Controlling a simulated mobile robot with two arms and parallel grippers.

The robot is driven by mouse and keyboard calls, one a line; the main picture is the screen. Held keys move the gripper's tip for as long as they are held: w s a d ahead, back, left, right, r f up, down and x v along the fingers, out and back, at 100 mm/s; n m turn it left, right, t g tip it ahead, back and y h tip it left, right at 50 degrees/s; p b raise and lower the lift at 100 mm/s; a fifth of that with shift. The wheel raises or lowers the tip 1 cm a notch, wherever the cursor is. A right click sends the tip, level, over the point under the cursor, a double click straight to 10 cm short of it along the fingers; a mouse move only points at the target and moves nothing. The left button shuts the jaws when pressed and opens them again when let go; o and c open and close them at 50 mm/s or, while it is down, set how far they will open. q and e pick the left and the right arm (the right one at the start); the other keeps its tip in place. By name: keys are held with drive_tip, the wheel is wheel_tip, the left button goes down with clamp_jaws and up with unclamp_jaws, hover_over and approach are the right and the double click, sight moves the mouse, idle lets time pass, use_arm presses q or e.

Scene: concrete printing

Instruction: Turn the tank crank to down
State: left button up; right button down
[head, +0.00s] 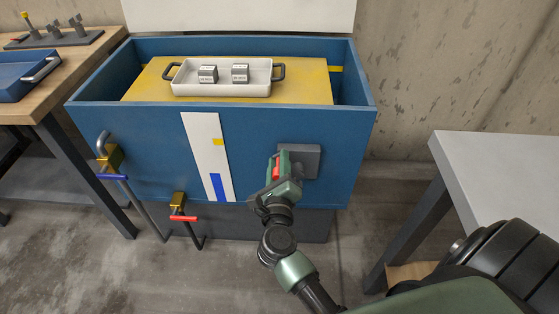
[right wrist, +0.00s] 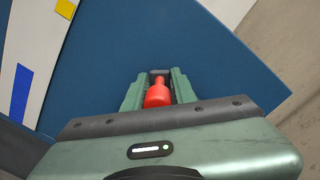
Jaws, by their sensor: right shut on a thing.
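The blue tank (head: 270,135) stands in the middle of the head view, with a grey block (head: 300,160) on its front at the right. The red crank handle (head: 276,168) is in front of this block. My right gripper (head: 283,172) is at the block and shut on the red handle. In the right wrist view the red handle (right wrist: 158,94) lies between the two green fingers (right wrist: 158,88). The crank's arm is mostly hidden by my gripper. My left gripper is not in view.
A white tray (head: 220,92) with two grey blocks sits on the yellow platform (head: 150,90) inside the tank. Valves with blue (head: 113,177) and red (head: 183,218) handles are at the tank's left. A white strip (head: 205,150) marks its front. A grey table (head: 500,165) stands right.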

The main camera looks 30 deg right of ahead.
drive_tip(key=shift+f, duration=0.2)
drive_tip(key=c, duration=1.2)
unclamp_jaws()
drive_tip(key=shift+r, duration=0.1)
drive_tip(key=shift+s, duration=0.1)
drive_tip(key=v, duration=0.7)
drive_tip(key=shift+s+a, duration=0.15)
drive_tip(key=shift+s, duration=0.15)
